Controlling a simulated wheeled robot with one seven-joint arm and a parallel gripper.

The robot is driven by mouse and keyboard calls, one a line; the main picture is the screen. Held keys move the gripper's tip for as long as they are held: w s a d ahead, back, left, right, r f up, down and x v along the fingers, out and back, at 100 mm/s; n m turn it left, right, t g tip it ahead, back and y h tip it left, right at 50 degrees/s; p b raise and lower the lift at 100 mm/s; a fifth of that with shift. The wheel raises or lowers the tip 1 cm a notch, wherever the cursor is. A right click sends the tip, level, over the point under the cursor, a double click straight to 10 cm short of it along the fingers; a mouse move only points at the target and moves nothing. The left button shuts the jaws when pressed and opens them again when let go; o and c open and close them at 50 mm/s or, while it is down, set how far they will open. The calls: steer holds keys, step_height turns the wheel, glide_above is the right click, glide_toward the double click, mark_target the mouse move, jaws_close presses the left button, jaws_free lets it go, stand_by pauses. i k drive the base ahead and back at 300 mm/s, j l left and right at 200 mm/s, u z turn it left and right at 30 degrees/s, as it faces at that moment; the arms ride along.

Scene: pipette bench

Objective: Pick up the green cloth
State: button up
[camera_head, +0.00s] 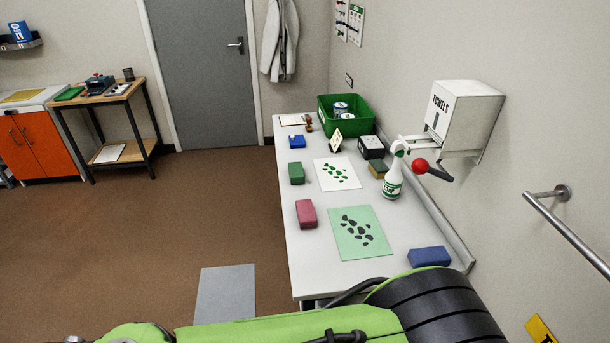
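A green folded block (296,173), which looks like the green cloth, lies near the left edge of the white bench (308,268). It is left of a white sheet with green spots (325,186) and behind a pink folded block (306,213). Another flat green thing (69,93) lies on the far wooden table at the left; I cannot tell what it is. My green and black arm crosses the bottom of the picture. My gripper is out of view.
A pale green sheet (342,248) and a blue block (429,257) lie nearer. A towel box (460,115) juts from the wall. Floor left is open.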

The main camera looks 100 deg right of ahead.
mark_target(295, 170)
steer(key=z, duration=3.4)
steer(key=i+j, duration=0.1)
steer(key=j, duration=0.2)
steer(key=i+j+z, duration=0.1)
steer(key=j, duration=0.25)
steer(key=i+j+z, duration=0.2)
steer(key=i+j, duration=0.25)
steer(key=j, duration=0.2)
steer(key=i+j, duration=0.15)
steer(key=j, duration=0.2)
steer(key=i+j+z, duration=0.15)
steer(key=j, duration=0.25)
steer(key=i+j+z, duration=0.1)
steer(key=i+j, duration=0.15)
steer(key=i+j+z, duration=0.1)
steer(key=j, duration=0.4)
steer(key=i+j+z, duration=0.1)
steer(key=i, duration=0.35)
steer(key=i+j+z, duration=0.15)
steer(key=i, duration=0.3)
steer(key=i+j+z, duration=0.1)
steer(key=i, duration=0.3)
steer(key=j, duration=0.1)
